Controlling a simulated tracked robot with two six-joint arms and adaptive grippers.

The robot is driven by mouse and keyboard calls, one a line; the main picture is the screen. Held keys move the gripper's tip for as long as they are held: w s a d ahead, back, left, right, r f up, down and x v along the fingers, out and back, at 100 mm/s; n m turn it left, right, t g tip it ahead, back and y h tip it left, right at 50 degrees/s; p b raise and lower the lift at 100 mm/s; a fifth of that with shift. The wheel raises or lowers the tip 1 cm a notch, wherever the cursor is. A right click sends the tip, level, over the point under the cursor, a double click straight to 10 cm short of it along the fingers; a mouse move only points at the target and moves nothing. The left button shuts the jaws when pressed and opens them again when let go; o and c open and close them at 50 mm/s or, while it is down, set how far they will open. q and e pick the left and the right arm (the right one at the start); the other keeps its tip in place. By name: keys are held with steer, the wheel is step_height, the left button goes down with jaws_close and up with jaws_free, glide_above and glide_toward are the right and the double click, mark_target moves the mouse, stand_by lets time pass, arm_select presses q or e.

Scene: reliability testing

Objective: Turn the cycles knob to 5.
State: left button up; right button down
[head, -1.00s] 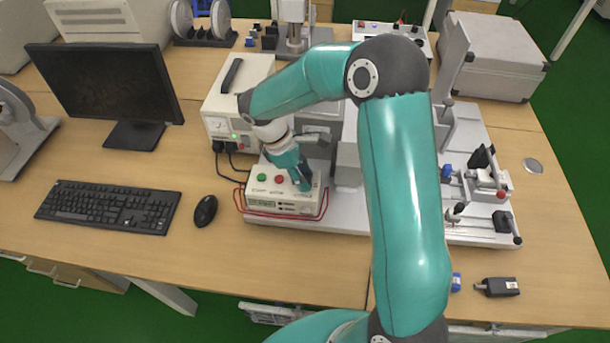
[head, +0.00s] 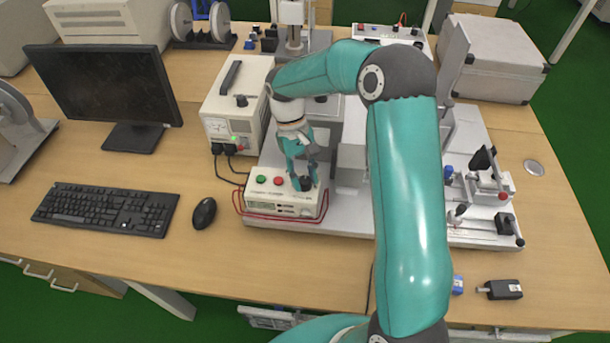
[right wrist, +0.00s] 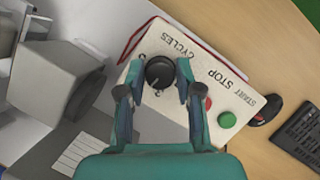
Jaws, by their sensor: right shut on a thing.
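The cycles knob (right wrist: 160,73) is a round black knob on the top face of a cream control box (head: 284,211), beside the printed word CYCLES. It also shows in the head view (head: 305,184), partly covered by my gripper. My right gripper (right wrist: 158,78) reaches down from above, with one teal finger on each side of the knob, and is shut on it. In the head view my right gripper (head: 303,180) is over the right part of the box. The number the knob points to is too small to read. My left gripper is not in view.
A green START button (right wrist: 227,119) and a red STOP button (head: 278,180) sit left of the knob in the head view. A red wire handle (head: 240,203) runs around the box front. A power supply (head: 232,110) stands behind; a mouse (head: 204,213) and keyboard (head: 105,209) lie left.

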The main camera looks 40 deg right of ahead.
steer(key=m, duration=0.2)
steer(key=m+y, duration=0.1)
steer(key=shift+w+d+m+t, duration=0.15)
steer(key=shift+m+t, duration=0.25)
steer(key=m, duration=0.2)
steer(key=m+t+y+b, duration=0.1)
steer(key=m, duration=0.1)
steer(key=shift+m+y, duration=0.3)
steer(key=m+t, duration=0.1)
steer(key=m, duration=0.1)
steer(key=m+t+b, duration=0.1)
steer(key=m, duration=0.1)
steer(key=shift+d+r+y, duration=0.1)
steer(key=shift+y, duration=0.2)
steer(key=shift+s+m+t, duration=0.2)
steer(key=shift+m+t, duration=0.4)
steer(key=shift+m, duration=1.3)
steer(key=shift+b, duration=0.3)
steer(key=c, duration=0.8)
jaws_free()
steer(key=shift+s, duration=0.1)
